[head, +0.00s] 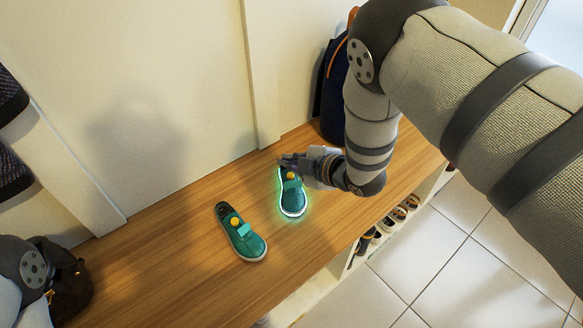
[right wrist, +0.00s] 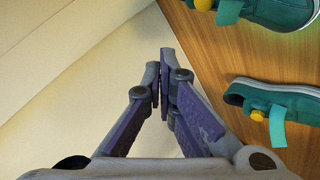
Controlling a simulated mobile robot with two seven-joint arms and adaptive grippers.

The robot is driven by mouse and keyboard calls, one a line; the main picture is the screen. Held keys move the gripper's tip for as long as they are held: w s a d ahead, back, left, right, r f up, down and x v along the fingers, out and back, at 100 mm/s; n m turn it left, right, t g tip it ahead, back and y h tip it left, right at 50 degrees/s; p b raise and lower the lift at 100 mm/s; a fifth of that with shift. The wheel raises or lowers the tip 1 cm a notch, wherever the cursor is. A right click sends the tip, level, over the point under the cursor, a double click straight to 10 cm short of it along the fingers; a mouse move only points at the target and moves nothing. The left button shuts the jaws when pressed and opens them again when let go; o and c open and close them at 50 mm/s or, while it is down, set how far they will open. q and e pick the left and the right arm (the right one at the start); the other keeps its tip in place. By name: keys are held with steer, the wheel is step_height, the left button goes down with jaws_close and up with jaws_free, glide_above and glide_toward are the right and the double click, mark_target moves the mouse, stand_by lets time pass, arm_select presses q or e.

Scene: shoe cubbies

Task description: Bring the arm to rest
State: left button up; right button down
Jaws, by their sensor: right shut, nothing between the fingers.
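My right gripper (head: 290,160) is over the wooden bench, just above and behind the heel end of a green shoe (head: 292,199) with a yellow button and a glowing outline. In the right wrist view my right gripper (right wrist: 163,80) has its fingertips together with nothing between them. A second green shoe (head: 240,234) lies on the bench to the left, apart from the gripper. Both shoes show at the right side of the right wrist view, one at the top (right wrist: 275,12) and one lower (right wrist: 285,108). My left gripper does not show; only part of my left arm is at the lower left.
The wooden bench (head: 165,265) runs along a pale wall (head: 170,90). A dark blue backpack (head: 333,95) stands behind my right arm. A dark brown item (head: 70,290) sits at the lower left. Several shoes (head: 400,213) fill the cubbies below the bench. Tiled floor (head: 430,260) is at the right.

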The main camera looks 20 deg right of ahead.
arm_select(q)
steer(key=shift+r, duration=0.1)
arm_select(e)
steer(key=shift+s+r, duration=0.1)
